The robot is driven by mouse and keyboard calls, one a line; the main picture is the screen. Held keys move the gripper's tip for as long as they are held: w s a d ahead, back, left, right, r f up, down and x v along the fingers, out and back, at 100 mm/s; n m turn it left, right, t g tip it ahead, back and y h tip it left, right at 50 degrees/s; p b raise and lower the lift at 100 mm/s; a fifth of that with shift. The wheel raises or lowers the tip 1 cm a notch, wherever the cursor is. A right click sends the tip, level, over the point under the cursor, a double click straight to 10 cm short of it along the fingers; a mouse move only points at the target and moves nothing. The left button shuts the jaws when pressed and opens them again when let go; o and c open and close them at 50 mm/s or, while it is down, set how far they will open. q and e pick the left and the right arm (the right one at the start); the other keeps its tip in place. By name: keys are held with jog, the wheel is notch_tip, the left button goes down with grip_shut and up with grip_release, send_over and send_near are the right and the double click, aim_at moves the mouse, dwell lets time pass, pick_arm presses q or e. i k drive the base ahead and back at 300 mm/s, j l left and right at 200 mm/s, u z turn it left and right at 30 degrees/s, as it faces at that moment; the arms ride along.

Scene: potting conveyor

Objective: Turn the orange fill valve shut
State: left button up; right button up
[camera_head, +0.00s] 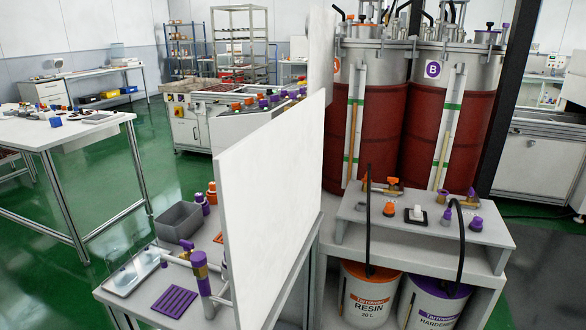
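An orange-handled valve with a brass-coloured body (393,184) sits at the back of the grey shelf (365,222), below the left tank marked A. Its handle looks small from here, and I cannot tell whether it is open or shut. A similar purple-handled valve (470,194) sits to its right, below the tank marked B. An orange knob (390,209) is on the shelf in front of the orange valve. Neither of my grippers is in view.
A white upright panel (270,185) stands left of the shelf. Black hoses (462,245) run down to the resin bucket (366,300) and hardener bucket (434,307) under it. A side table left of the panel holds a grey bin (178,222) and purple rack (173,301).

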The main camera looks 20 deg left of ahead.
aim_at(393, 181)
jog(key=k+j+z, duration=0.1)
jog(key=j, duration=0.35)
jog(key=k+j+z, duration=0.1)
jog(key=j, duration=0.35)
jog(key=k+j+z, duration=0.1)
jog(key=j, duration=1.05)
jog(key=l+u, duration=0.2)
jog(key=l, duration=0.65)
jog(key=l+u, duration=0.3)
jog(key=l, duration=0.65)
jog(key=i+l+u, duration=0.15)
jog(key=l, duration=0.3)
jog(key=l+u, duration=0.15)
jog(key=l, duration=0.3)
jog(key=i+l, duration=0.1)
jog(key=l, duration=0.15)
jog(key=i+l+u, duration=0.1)
jog(key=l, duration=0.2)
jog(key=i+l+u, duration=0.1)
jog(key=i+l, duration=0.2)
jog(key=l, duration=0.15)
jog(key=i+l, duration=0.15)
jog(key=l, duration=0.15)
